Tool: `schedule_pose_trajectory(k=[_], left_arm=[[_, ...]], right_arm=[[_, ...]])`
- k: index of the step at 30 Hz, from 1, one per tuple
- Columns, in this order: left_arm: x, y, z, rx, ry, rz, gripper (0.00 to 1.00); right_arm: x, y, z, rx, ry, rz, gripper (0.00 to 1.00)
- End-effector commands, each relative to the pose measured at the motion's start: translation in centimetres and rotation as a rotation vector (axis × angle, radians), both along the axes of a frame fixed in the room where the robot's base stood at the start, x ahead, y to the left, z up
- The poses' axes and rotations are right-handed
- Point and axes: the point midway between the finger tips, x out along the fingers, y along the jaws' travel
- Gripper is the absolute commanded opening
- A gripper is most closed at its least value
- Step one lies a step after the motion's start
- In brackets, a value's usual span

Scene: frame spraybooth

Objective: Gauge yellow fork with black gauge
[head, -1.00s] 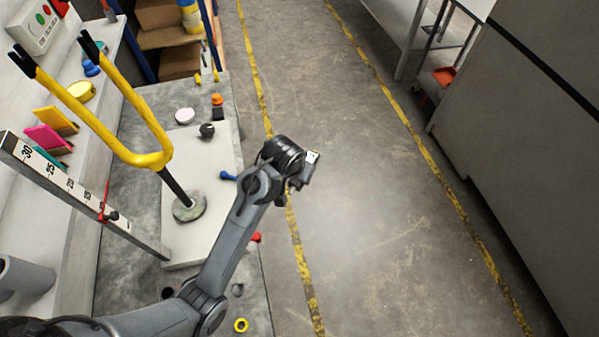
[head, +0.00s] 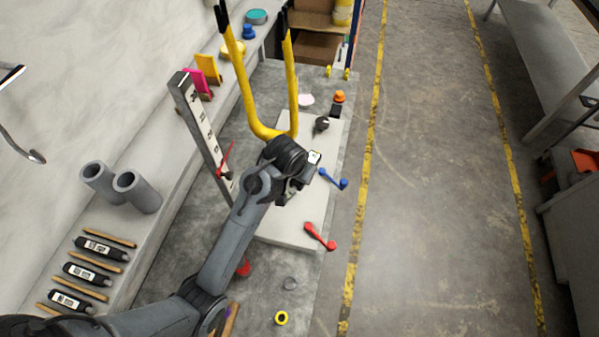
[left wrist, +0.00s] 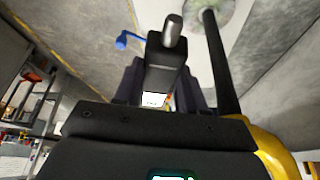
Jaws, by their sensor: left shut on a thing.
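The yellow fork (head: 289,85) stands upright on the pale board, its two prongs tipped black; my left arm hides its lower part in the head view. In the left wrist view its yellow bend (left wrist: 272,150) and dark stem (left wrist: 222,65) are at the right. My left gripper (head: 302,180) is in front of the fork's lower end in the head view. In the left wrist view the gripper (left wrist: 158,92) is shut on a black gauge (left wrist: 166,68) with a silver tip and a white label. Whether gauge and fork touch is unclear. My right gripper is out of view.
A graduated post (head: 203,125) with a red pointer stands left of the fork. Blue (head: 334,179) and red (head: 320,236) handles lie at the pale board's right edge. Several black labelled tools (head: 85,274) and two grey tubes (head: 137,192) sit on the left ledge.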

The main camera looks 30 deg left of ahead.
Motion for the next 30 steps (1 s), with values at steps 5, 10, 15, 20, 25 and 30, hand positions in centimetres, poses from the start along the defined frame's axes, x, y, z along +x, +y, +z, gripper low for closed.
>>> schedule_pose_trajectory(k=[5,10,15,20,25,30], left_arm=[[0.9,-0.9,2.2,0.073,-0.009,-0.125,0.04],[2.0,-2.1,4.4,0.176,-0.033,-0.291,0.04],[3.4,-3.5,7.7,0.337,-0.101,-0.527,0.04],[4.5,-5.1,10.7,0.496,-0.219,-0.752,0.04],[5.4,-6.3,13.6,0.621,-0.358,-0.921,0.04],[6.2,-7.2,16.9,0.733,-0.505,-1.045,0.04]], right_arm=[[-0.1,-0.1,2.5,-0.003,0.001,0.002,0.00],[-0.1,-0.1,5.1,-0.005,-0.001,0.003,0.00],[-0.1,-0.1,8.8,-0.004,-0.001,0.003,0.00],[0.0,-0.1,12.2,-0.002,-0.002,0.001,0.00],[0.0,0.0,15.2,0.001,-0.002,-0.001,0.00],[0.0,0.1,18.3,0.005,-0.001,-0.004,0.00]])
